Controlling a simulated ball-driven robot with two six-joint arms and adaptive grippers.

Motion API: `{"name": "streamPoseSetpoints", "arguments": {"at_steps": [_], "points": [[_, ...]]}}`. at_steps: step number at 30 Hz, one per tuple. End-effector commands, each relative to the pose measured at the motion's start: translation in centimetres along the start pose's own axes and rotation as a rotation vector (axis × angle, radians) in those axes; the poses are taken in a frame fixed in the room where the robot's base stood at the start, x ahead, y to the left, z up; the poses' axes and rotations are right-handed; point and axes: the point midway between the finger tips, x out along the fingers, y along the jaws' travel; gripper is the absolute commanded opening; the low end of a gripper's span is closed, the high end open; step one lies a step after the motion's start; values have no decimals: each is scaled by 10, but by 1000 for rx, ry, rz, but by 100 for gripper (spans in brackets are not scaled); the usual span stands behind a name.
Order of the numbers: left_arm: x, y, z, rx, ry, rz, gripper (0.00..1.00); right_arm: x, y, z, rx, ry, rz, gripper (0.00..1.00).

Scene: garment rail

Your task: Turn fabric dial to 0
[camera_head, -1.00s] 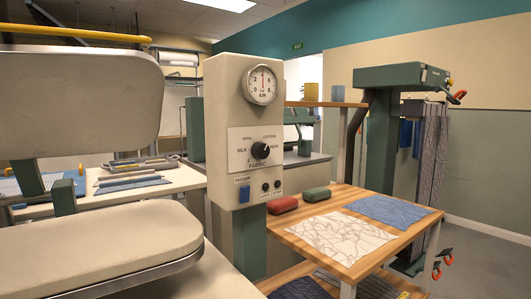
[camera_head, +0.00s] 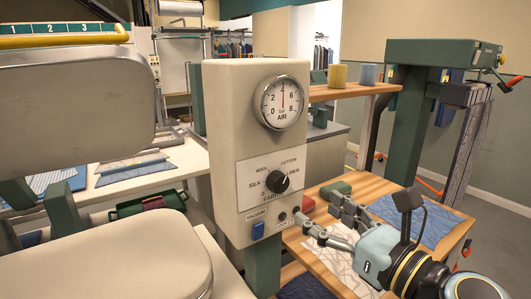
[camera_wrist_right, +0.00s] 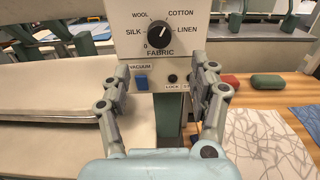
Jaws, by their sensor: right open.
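The black fabric dial (camera_head: 277,181) sits on the white label plate of the beige control box (camera_head: 228,110). In the right wrist view the dial (camera_wrist_right: 159,32) shows its white mark pointing up and right, toward COTTON; the 0 is at its lower left. My right gripper (camera_head: 322,210) is open and empty, in front of the box's lower right side and apart from the dial. In the right wrist view its spread fingers (camera_wrist_right: 166,76) are below the dial, with the blue vacuum switch (camera_wrist_right: 141,81) between them. My left gripper is not in view.
An air gauge (camera_head: 282,102) is above the dial. A padded press (camera_head: 75,100) stands at left. At right, a wooden table (camera_head: 365,190) holds patterned cloths, a green block (camera_head: 335,189) and a red block (camera_wrist_right: 230,81). The space directly before the dial is clear.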

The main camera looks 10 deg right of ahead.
Motion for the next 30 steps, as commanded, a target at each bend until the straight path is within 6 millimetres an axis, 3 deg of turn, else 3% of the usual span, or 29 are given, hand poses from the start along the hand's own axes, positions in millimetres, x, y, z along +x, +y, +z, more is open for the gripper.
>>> {"name": "streamPoseSetpoints", "arguments": {"at_steps": [1,7,15,21,30], "points": [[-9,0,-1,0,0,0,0,-1,0,4,0,9,-1,62],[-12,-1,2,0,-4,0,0,15,-1,3,-1,9,-3,62],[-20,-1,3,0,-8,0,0,69,-1,3,-2,9,-2,62],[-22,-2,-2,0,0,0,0,98,-1,1,-4,11,-2,62],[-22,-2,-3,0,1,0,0,108,-1,0,-5,12,-2,62]]}}
